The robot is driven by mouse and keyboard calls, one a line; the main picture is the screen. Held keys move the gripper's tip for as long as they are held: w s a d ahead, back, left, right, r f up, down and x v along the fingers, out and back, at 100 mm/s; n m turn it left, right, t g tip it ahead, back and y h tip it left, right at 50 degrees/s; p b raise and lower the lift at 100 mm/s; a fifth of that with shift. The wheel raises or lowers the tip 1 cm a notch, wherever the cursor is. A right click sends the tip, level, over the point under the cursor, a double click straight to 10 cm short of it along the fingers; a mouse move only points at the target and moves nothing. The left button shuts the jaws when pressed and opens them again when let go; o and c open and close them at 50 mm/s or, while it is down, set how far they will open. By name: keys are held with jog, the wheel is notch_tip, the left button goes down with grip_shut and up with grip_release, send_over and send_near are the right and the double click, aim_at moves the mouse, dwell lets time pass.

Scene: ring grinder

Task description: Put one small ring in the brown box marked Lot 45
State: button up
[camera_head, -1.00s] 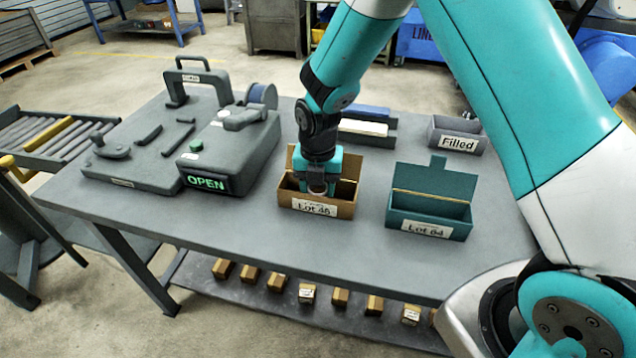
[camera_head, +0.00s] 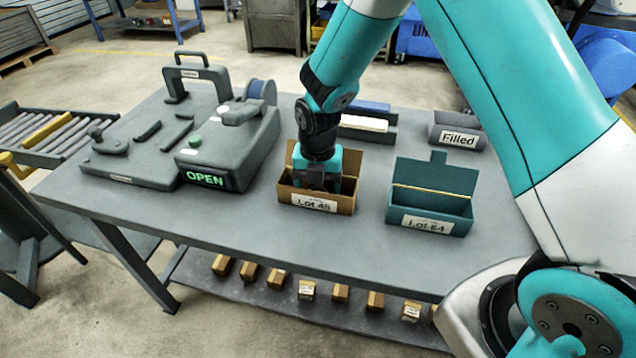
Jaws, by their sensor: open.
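The brown box marked Lot 45 (camera_head: 315,203) stands open on the grey table, its lid raised at the back. The last digit of its label is blurred. My gripper (camera_head: 317,186) points down into the box, its fingers partly hidden by the front wall. It is open. No small ring can be made out in or under the gripper now; the inside of the box is mostly hidden by the gripper and the walls.
A teal box marked Lot 64 (camera_head: 428,226) stands open to the right. A grey bin marked Filled (camera_head: 457,141) is behind it. The grinder with an OPEN display (camera_head: 207,180) is to the left. Several small brown boxes (camera_head: 307,290) lie on the lower shelf. The table front (camera_head: 250,235) is clear.

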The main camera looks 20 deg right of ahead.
notch_tip(320, 180, up, 12)
jog(key=s+a+r+m+y, duration=0.1)
jog(key=s+r+m, duration=0.2)
jog(key=s+m, duration=0.4)
jog(key=s+a+r+m+y, duration=0.1)
jog(key=s+r+m, duration=0.3)
jog(key=s+m, duration=0.4)
jog(key=s+a+r+m+y, duration=0.2)
jog(key=s+r+m, duration=0.1)
jog(key=s+m, duration=0.5)
jog(key=shift+s+a+r+b, duration=0.3)
jog(key=shift+s+r+b, duration=0.1)
jog(key=shift+s, duration=0.45)
jog(key=shift+c, duration=0.4)
